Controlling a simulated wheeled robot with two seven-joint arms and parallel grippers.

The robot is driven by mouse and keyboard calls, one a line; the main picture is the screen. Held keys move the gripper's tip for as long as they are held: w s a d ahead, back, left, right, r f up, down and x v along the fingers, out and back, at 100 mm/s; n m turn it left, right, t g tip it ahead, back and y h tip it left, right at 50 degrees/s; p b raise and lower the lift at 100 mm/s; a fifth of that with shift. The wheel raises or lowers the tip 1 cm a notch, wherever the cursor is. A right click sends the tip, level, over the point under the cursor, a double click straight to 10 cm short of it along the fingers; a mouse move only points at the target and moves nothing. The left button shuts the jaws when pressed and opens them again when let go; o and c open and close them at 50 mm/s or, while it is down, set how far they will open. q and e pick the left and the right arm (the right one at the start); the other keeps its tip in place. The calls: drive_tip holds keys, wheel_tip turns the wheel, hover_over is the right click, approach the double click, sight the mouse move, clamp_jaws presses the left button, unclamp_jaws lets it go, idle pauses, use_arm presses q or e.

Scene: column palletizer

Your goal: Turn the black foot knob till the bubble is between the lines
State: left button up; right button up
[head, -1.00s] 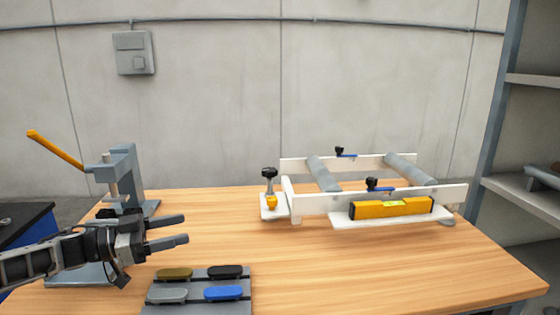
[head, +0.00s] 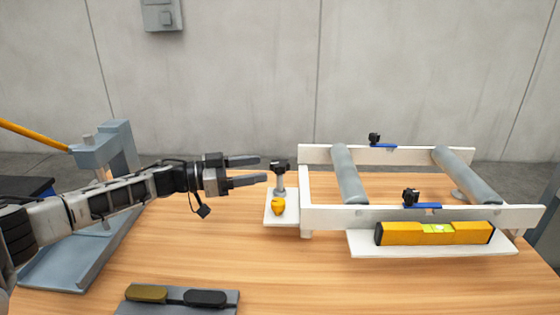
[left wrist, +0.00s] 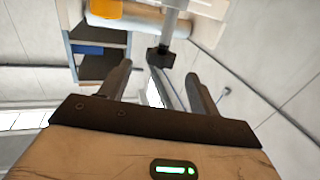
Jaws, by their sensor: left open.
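The black foot knob (head: 280,164) tops a grey post on a white foot plate (head: 271,208) at the left end of the white roller frame (head: 335,220). It also shows in the left wrist view (left wrist: 160,60), ahead of the fingers. My left gripper (head: 263,170) is open and empty, its fingertips just left of the knob and apart from it. The yellow spirit level (head: 400,234) lies on a white ledge at the frame's front. Its green vial (head: 438,228) shows, but the bubble is too small to place. My right gripper is out of view.
An orange-yellow piece (head: 278,207) sits at the post's base. A grey press (head: 105,150) with an orange lever stands at left. A grey tray (head: 180,307) with coloured pads lies in front. The wooden table (head: 230,265) is clear between.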

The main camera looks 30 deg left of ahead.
sight(280, 162)
use_arm(q)
drive_tip(key=x, duration=0.6)
drive_tip(key=shift+w+d+p, duration=0.25)
drive_tip(key=shift+p, duration=0.15)
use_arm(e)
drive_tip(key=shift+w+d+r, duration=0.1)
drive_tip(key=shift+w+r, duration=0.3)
use_arm(q)
drive_tip(key=c, duration=1)
drive_tip(key=shift+o, duration=0.2)
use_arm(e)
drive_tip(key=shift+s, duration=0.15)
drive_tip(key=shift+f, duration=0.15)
